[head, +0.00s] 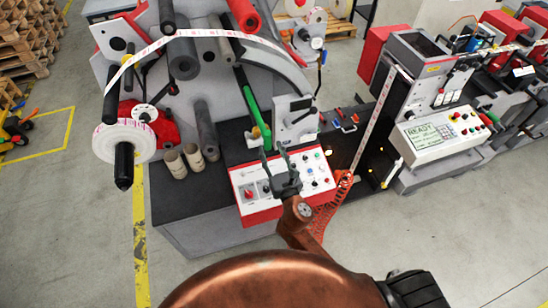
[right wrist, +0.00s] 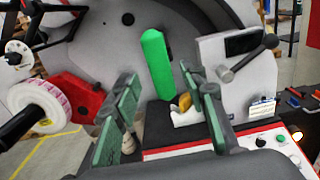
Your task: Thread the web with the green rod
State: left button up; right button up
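The green rod (head: 256,110) stands tilted in front of the grey machine plate, its lower end near the control panel. In the right wrist view the rod (right wrist: 159,64) shows upright between my open fingers in the picture, and looks to be beyond them. My right gripper (head: 273,150) is open, over the upper edge of the panel; its two fingers also show in the right wrist view (right wrist: 163,106). The printed white web (head: 215,33) arches from the roll (head: 124,141) over the upper rollers. My left gripper is not in view.
The red-and-white control panel (head: 262,190) lies below my right gripper. A white block with a lever (head: 295,119) stands right of the rod. Cardboard cores (head: 175,163) stand on the dark bench to the left. Another web strip (head: 374,120) hangs by the printer.

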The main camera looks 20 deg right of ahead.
aim_at(268, 138)
jog(key=w, duration=0.2)
jog(key=shift+w+r, duration=0.1)
jog(key=shift+w, duration=0.2)
jog(key=shift+w+a, duration=0.1)
jog(key=shift+w, duration=1.15)
jog(key=shift+c, duration=0.2)
grip_shut()
jog(key=shift+p, duration=0.35)
jog(key=shift+r+p, duration=1.45)
jog(key=shift+p, duration=0.05)
